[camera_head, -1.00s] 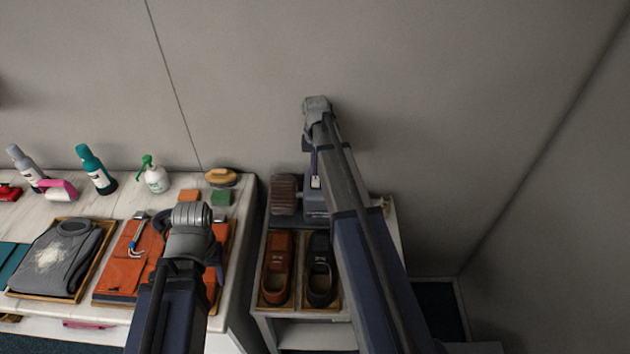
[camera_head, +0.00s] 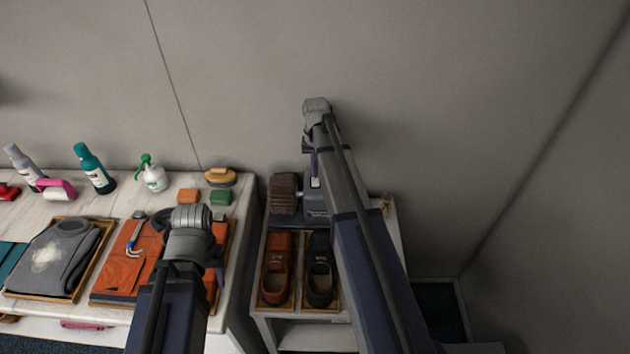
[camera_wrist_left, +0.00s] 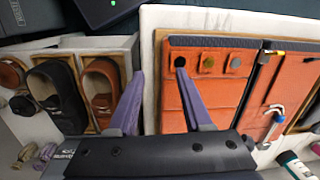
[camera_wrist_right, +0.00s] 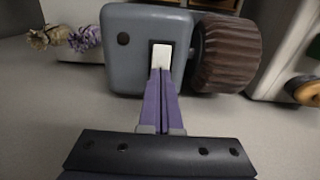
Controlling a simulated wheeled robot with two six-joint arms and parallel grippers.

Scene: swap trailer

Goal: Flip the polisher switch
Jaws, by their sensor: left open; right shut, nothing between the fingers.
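The polisher is a blue-grey box (camera_wrist_right: 125,70) with a ribbed brown brush roller (camera_wrist_right: 226,52) on one side; in the head view its body (camera_head: 318,208) and roller (camera_head: 284,192) sit at the back of the white shoe stand. Its white rocker switch (camera_wrist_right: 161,53) lies in a dark frame on top. My right gripper (camera_wrist_right: 161,72) is shut and empty, its purple fingertips at the switch's edge, seemingly touching it. My left gripper (camera_wrist_left: 157,60) is open and empty above the orange garment (camera_wrist_left: 215,85); its fingers are mostly hidden in the head view.
Brown shoes (camera_head: 277,268) and black shoes (camera_head: 320,272) stand in trays in front of the polisher. A marble counter (camera_head: 120,207) to the left holds bottles, sponges and folded clothes. Dried flowers (camera_wrist_right: 60,36) are beside the polisher. A wall rises behind.

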